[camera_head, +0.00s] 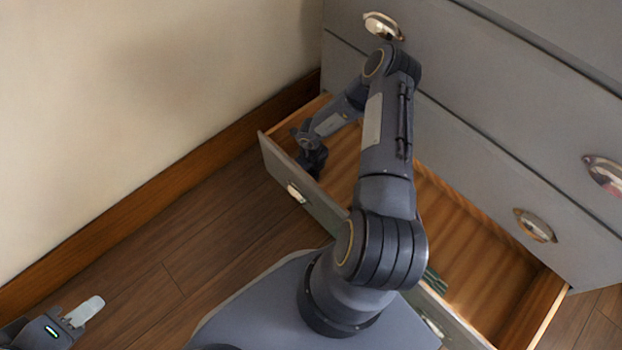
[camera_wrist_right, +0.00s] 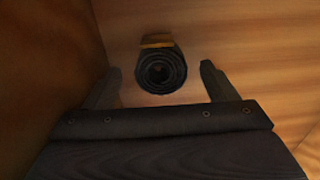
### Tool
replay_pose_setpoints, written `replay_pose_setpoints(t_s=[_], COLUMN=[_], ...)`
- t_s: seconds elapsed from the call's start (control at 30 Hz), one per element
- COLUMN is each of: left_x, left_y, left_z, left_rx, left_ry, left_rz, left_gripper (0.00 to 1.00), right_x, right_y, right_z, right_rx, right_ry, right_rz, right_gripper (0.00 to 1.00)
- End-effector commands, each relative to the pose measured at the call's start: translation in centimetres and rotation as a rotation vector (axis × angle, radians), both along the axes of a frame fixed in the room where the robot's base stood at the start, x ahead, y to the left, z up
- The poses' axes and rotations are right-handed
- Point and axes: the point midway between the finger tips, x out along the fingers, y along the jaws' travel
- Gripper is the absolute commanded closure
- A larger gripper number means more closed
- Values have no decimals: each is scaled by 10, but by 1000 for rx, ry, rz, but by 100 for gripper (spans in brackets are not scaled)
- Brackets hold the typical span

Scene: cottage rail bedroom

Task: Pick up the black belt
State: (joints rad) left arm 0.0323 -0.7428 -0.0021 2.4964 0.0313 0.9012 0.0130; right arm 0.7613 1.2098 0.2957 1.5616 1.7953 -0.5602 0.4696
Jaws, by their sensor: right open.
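The black belt (camera_wrist_right: 161,75) lies rolled into a coil on the wooden floor of the open drawer, with a gold-coloured strip at the coil's upper edge in the right wrist view. My right gripper (camera_wrist_right: 160,68) is open, with one finger on each side of the coil in that picture and visible gaps to both. In the head view my right gripper (camera_head: 312,160) is over the drawer's far left end, and the belt cannot be made out there. My left gripper (camera_head: 83,312) is low at the left, over the floor, away from the drawer; its jaw opening is unclear.
The open drawer (camera_head: 500,262) belongs to a grey dresser (camera_head: 470,150) with metal handles. Its walls surround my right gripper. A dark green item (camera_head: 434,281) shows partly behind my right arm. The beige wall (camera_head: 140,100) is close at the left.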

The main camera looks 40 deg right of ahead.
Motion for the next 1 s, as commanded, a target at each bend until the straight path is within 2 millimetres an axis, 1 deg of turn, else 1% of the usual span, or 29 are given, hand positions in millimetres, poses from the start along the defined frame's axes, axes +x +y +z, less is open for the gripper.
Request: replay_pose_setpoints(t_s=[0.03,0.07,0.3,0.37,0.7,1.0], left_x=[0,0,0,0,0,0], left_y=[0,0,0,0,0,0], left_z=[-7,-8,-6,-6,-6,-5], left_rx=[0,0,0,0,0,0], left_ry=[0,0,0,0,0,0], left_rz=[0,0,0,0,0,0], left_gripper=[64,64,64,64,64,64], right_x=[0,0,0,0,0,1], right_y=[0,0,0,0,0,0], right_z=[-11,-13,-13,-13,-13,-10], right_rx=[0,0,-1,0,0,-1], right_ry=[0,0,-1,-1,-1,-1], right_rz=[0,0,-1,-1,0,0], right_gripper=[21,21,21,27,72,72])
